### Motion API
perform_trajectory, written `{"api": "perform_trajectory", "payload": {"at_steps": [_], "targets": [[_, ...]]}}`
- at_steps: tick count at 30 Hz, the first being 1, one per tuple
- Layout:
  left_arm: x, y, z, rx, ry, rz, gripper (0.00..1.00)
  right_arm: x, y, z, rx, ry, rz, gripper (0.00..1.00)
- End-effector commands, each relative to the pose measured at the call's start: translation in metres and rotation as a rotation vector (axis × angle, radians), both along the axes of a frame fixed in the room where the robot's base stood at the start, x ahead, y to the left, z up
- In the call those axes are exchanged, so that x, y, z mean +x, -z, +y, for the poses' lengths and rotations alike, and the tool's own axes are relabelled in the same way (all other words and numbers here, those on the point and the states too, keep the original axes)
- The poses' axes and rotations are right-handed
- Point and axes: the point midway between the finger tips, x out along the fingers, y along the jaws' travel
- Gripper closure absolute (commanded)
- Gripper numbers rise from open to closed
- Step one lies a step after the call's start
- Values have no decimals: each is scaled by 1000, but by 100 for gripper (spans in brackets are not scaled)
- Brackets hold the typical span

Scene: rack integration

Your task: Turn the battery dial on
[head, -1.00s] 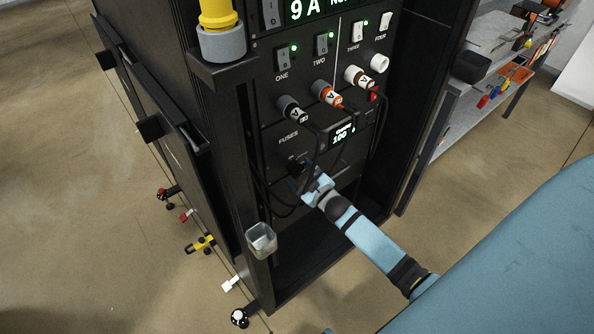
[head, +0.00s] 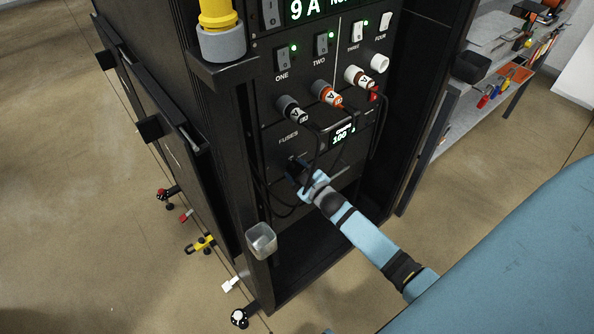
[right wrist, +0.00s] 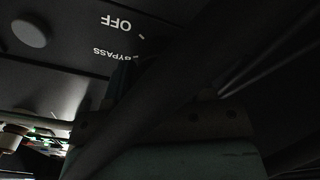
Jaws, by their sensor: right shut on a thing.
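The battery dial is on the lower front of the black rack (head: 225,150), where my right gripper (head: 294,165) reaches in from the lower right. The gripper is shut on what seems to be the dial; its fingers and the dark cables cover it in the head view. In the right wrist view the panel (right wrist: 60,70) carries OFF and BYPASS lettering, upside down, just beyond the gripper. The dial's pointing direction is hidden there by dark shapes. My left gripper is not in view.
Dark cables (head: 316,150) hang around my gripper. A grey cup (head: 261,240) sits on the rack's front post. A workbench (head: 470,95) stands at the right.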

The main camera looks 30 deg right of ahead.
Motion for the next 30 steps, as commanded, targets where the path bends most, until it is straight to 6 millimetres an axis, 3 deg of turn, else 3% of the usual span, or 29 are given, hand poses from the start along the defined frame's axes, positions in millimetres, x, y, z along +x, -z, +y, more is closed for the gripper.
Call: {"api": "perform_trajectory", "payload": {"at_steps": [8,30], "targets": [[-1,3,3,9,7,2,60,0,1,1,-138,0,-11,75],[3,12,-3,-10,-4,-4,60,-1,6,3,-799,-1,-62,75]]}}
